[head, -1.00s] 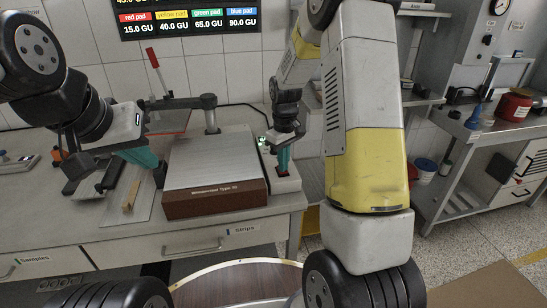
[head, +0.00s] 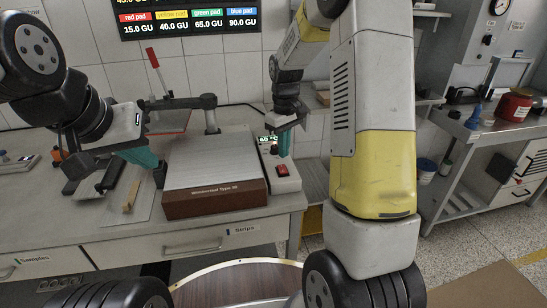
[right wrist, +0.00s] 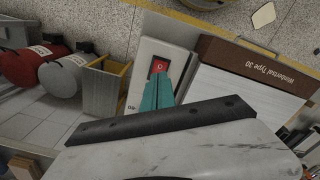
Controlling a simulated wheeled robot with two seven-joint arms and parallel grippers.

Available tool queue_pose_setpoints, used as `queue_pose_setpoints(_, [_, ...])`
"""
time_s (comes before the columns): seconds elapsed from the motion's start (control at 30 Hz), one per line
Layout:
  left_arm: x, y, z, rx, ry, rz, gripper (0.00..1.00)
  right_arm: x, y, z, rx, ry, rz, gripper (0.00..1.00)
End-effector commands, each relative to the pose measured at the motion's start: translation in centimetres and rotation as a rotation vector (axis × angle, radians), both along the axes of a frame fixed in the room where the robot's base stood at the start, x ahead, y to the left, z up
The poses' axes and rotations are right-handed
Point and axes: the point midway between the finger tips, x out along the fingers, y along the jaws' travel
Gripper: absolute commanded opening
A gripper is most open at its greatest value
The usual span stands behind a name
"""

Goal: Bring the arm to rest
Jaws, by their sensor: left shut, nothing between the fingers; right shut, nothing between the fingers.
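My left gripper (head: 152,165) is at the left of the grey-topped device (head: 217,168) with a brown front, its teal fingers shut and empty. My right gripper (head: 284,148) is above the device's side panel, behind the red switch (head: 282,170), and clear of it. In the right wrist view its teal fingers (right wrist: 160,85) are together with nothing between them, and the red switch (right wrist: 159,66) shows just beyond their tips. The device's printed name also shows in the right wrist view (right wrist: 262,67).
A wooden block (head: 131,196) lies on a pale sheet left of the device. A lever with a red handle (head: 152,58) stands behind. A side shelf (head: 488,132) holds a red pot (head: 513,107) at the right.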

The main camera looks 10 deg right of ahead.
Motion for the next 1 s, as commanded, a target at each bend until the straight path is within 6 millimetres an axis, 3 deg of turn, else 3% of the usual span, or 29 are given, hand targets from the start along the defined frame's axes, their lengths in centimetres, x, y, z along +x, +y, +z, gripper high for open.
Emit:
queue_pose_setpoints(0.17, [0.0, 0.0, 0.0, 0.000, 0.000, 0.000, 0.00, 0.0, 0.0, 1.1, 0.000, -0.002, 0.000, 0.00])
queue_pose_setpoints(0.57, [0.0, 0.0, 0.0, 0.000, 0.000, 0.000, 0.00, -0.2, 0.0, 1.7, 0.003, -0.006, -0.005, 0.00])
queue_pose_setpoints(0.67, [0.0, 0.0, 0.0, 0.000, 0.000, 0.000, 0.00, -1.1, 0.1, 3.5, 0.016, -0.036, -0.029, 0.00])
queue_pose_setpoints(0.77, [0.0, 0.0, 0.0, 0.000, 0.000, 0.000, 0.00, -3.1, 0.2, 6.5, 0.043, -0.088, -0.080, 0.00])
queue_pose_setpoints(1.0, [0.0, 0.0, 0.0, 0.000, 0.000, 0.000, 0.00, -10.5, 0.8, 13.6, 0.137, -0.240, -0.234, 0.00])
